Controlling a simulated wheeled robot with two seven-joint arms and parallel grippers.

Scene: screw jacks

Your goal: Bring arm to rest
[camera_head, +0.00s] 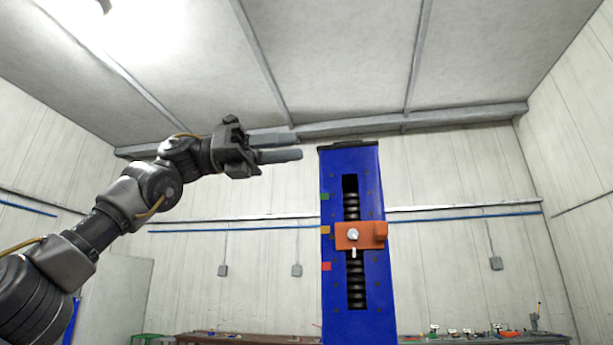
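My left arm reaches in from the left, and its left gripper (283,146) is raised high, left of the top of the blue screw jack. Its two fingers are apart with nothing visible between them, and they do not appear to touch the jack. The blue screw jack (372,200) stands upright with a black threaded screw in its slot. An orange carriage (372,235) with a pale knob sits about midway up the slot. Green, yellow and red marks run down the jack's left edge, and the carriage is level with the yellow one. My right gripper is not in view.
A long workbench (250,338) with small items on it runs along the back wall at the bottom. A grey cabinet or panel (118,295) stands at the lower left. The space between the arm and the wall looks clear.

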